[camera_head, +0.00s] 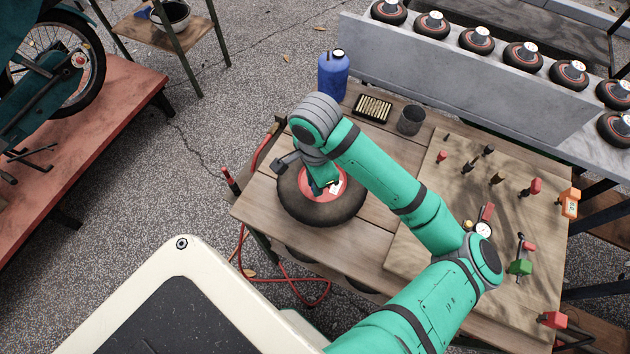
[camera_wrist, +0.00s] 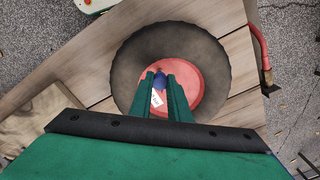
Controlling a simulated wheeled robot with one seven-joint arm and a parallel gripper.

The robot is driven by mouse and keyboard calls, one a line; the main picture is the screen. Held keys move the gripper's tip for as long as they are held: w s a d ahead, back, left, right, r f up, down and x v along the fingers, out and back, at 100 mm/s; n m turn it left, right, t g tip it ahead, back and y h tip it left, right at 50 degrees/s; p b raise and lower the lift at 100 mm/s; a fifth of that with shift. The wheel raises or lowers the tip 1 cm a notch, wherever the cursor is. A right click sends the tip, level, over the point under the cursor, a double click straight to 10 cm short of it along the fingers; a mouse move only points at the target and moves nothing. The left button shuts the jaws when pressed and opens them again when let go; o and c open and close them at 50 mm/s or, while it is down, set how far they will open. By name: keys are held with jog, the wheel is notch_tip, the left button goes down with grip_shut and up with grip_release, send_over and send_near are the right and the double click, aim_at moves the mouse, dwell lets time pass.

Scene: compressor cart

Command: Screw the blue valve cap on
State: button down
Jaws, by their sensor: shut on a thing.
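A black tyre (camera_head: 321,214) with a red hub (camera_head: 344,188) lies flat on the wooden cart top. In the wrist view the tyre (camera_wrist: 135,75) surrounds the red hub (camera_wrist: 210,95). My gripper (camera_wrist: 163,85) is over the hub, pointing down at it, with its green fingers close together. The blue valve cap (camera_wrist: 160,80) shows between the fingertips, and the fingers are shut on it. A white tag (camera_wrist: 156,98) is beside the fingers on the hub. The valve stem under the cap is hidden, so I cannot tell whether the cap sits on it.
A blue bottle (camera_head: 333,75), a black tray of brass pieces (camera_head: 372,108) and a grey cup (camera_head: 411,120) stand at the cart's back. A board (camera_head: 450,200) with several tools and a gauge is at the right. A red hose (camera_wrist: 262,50) runs along the cart's edge.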

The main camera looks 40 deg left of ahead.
jog(key=shift+m, duration=1.3)
jog(key=shift+m, duration=1.6)
jog(key=m, duration=0.3)
jog(key=c, duration=1.6)
grip_release()
jog(key=shift+r, duration=0.1)
jog(key=shift+r, duration=2.4)
